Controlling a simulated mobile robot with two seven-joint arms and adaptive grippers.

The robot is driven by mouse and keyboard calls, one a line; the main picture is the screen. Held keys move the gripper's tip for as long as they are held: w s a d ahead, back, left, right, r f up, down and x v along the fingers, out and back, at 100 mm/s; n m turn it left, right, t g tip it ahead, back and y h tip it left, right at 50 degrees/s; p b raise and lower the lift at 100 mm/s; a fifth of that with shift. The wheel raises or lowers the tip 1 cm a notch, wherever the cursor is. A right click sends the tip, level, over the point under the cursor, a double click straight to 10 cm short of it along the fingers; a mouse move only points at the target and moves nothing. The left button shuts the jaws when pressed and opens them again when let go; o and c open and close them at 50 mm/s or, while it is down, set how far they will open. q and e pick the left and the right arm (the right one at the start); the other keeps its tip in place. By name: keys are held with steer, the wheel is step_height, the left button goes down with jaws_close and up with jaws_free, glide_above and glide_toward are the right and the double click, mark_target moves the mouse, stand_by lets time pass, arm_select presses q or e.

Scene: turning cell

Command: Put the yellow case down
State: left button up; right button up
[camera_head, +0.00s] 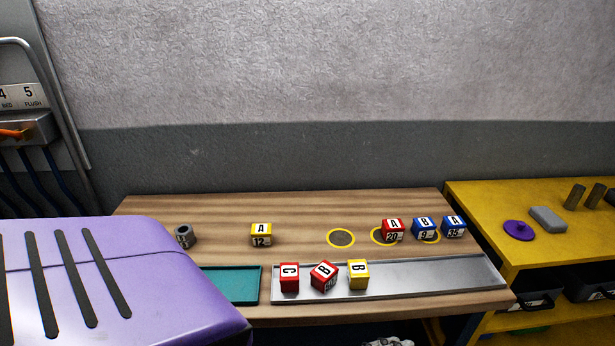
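Two yellow cases show in the head view. One yellow case (261,236), marked A and 12, stands on the wooden bench (300,211), left of the ringed spots. The other yellow case (358,276), marked B, lies turned on its side at the grey metal tray (440,278), right of two red cases. Neither yellow case is in a gripper. Neither of my grippers is in view.
Red (393,231) and blue cases (424,228) stand at the bench's right, partly over yellow-ringed spots. The leftmost ringed spot (341,238) is bare. A grey cylinder (184,237) stands left. A purple slotted housing (150,285) hides the bench's left front. The tray's right half is free.

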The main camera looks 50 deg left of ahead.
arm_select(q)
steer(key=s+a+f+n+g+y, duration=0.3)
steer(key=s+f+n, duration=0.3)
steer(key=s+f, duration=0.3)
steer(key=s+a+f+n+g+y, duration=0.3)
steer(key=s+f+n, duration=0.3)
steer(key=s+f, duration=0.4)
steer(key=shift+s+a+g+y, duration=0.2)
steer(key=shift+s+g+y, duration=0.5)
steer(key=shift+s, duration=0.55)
